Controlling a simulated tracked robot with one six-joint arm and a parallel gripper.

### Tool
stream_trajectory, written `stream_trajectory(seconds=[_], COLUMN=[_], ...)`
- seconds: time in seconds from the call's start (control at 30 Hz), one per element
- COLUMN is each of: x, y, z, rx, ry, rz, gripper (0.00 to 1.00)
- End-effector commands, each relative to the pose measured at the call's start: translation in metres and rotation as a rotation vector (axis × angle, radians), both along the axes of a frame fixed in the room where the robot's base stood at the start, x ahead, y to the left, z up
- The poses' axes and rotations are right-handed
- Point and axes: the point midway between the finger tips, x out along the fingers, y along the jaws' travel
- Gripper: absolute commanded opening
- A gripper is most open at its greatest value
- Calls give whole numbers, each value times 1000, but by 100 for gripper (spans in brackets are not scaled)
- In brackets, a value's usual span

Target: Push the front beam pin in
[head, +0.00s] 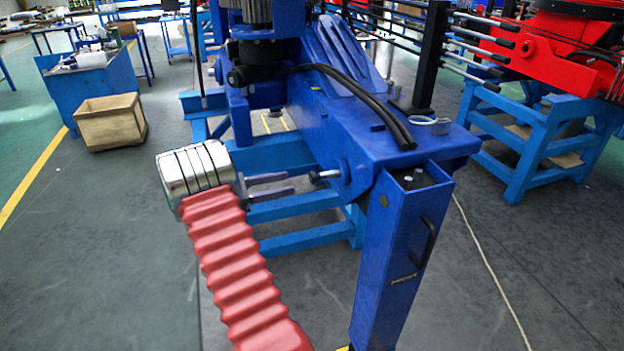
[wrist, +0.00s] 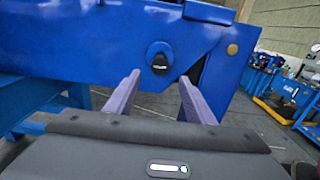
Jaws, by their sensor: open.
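The front beam pin (head: 325,175) sticks out sideways from a round blue boss on the side of the blue beam (head: 375,140) in the head view. It has a bright shaft and a dark end facing my gripper (head: 288,183). In the wrist view the pin's dark round end (wrist: 160,63) shows nearly end-on, just above and between the two fingertips. My gripper (wrist: 159,78) is open and empty, its purple-grey fingers pointing at the pin. In the head view a small gap shows between the fingertips and the pin's end.
A blue leg (head: 402,255) with a black handle stands at the beam's near end. Low blue stand rails (head: 300,207) run below the gripper. A wooden crate (head: 110,122) and a blue bench (head: 92,85) are at the left. Open floor lies left of my arm.

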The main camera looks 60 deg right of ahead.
Motion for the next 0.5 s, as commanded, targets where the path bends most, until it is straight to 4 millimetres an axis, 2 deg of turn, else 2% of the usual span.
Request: stream_trajectory(seconds=[0.5], x=[-57], y=[-56], z=[0], rx=[-1], ry=[-1], rz=[-1], gripper=[49])
